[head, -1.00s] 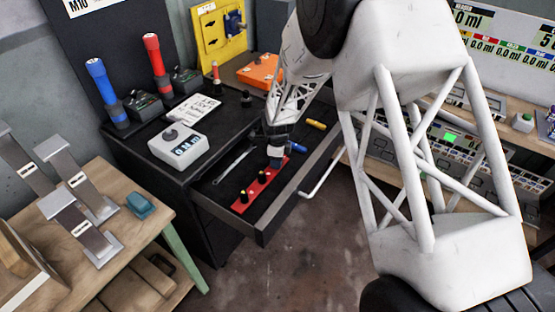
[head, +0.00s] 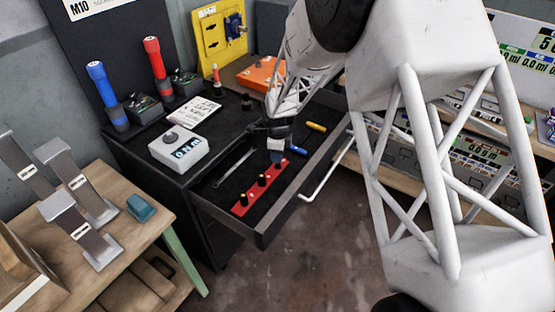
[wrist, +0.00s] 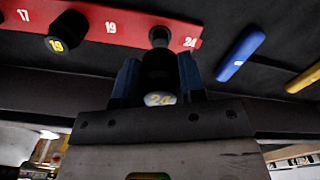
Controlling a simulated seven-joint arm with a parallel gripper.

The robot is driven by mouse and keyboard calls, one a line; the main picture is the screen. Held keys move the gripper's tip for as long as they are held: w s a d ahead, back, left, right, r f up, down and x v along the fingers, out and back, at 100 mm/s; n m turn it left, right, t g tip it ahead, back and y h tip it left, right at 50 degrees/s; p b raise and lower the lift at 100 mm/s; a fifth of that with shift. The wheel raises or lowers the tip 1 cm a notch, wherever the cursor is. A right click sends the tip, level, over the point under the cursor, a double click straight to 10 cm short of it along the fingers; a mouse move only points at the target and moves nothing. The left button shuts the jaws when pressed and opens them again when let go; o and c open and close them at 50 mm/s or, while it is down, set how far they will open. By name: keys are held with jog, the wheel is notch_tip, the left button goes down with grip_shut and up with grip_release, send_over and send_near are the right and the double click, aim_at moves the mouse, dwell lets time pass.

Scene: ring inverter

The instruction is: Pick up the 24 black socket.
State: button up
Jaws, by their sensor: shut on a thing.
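My gripper (wrist: 159,76) has its two blue fingers on either side of the 24 black socket (wrist: 158,99), shut on it. A bare post end shows just beyond the socket, beside the number 24 on the red rack (wrist: 110,20). I cannot tell how far the socket is from the post. In the head view my gripper (head: 276,156) is over the far end of the red rack (head: 250,201) in the open drawer. The held socket is not clear there.
Another black socket (wrist: 67,32) marked 19 stands on the rack. A blue-handled tool (wrist: 241,54) and a yellow-handled one (wrist: 304,77) lie right of it. The drawer's front wall (head: 300,185) is close. A wrench (head: 235,167) lies left of the rack.

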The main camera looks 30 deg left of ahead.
jog(key=shift+r, duration=2.7)
